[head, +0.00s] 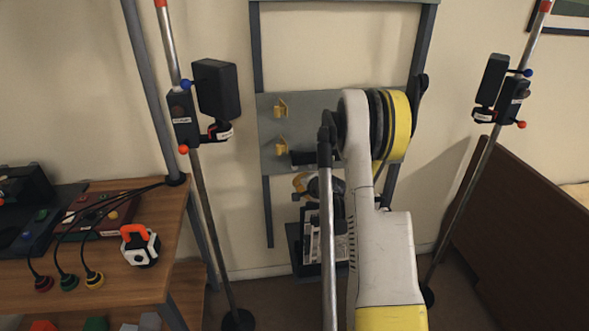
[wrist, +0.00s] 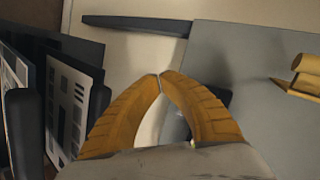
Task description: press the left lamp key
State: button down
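The left lamp (head: 217,90) is a black box-shaped head on a metal stand at the left. A black box (head: 183,118) with a dark reddish button-like spot and a white label is clamped to the same stand. I cannot tell for sure which part is the left lamp key. My gripper (wrist: 160,75) shows two yellow fingers with their tips together in the wrist view, nothing between them. In the head view it is mostly hidden by my arm, low in front of the grey panel, to the right of the left lamp stand and apart from it.
A grey panel (head: 270,155) with yellow hooks stands at the back; it also shows in the wrist view (wrist: 260,130). Printed charts (wrist: 70,105) are close by on the left. A right lamp (head: 491,80) stands at the right. A wooden table (head: 170,215) with cables is at the left.

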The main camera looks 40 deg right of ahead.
jog(key=w+d, duration=0.3)
jog(key=w, duration=0.2)
jog(key=shift+w, duration=0.15)
jog(key=shift+w+d, duration=0.1)
jog(key=shift+d, duration=0.05)
dwell(1.3)
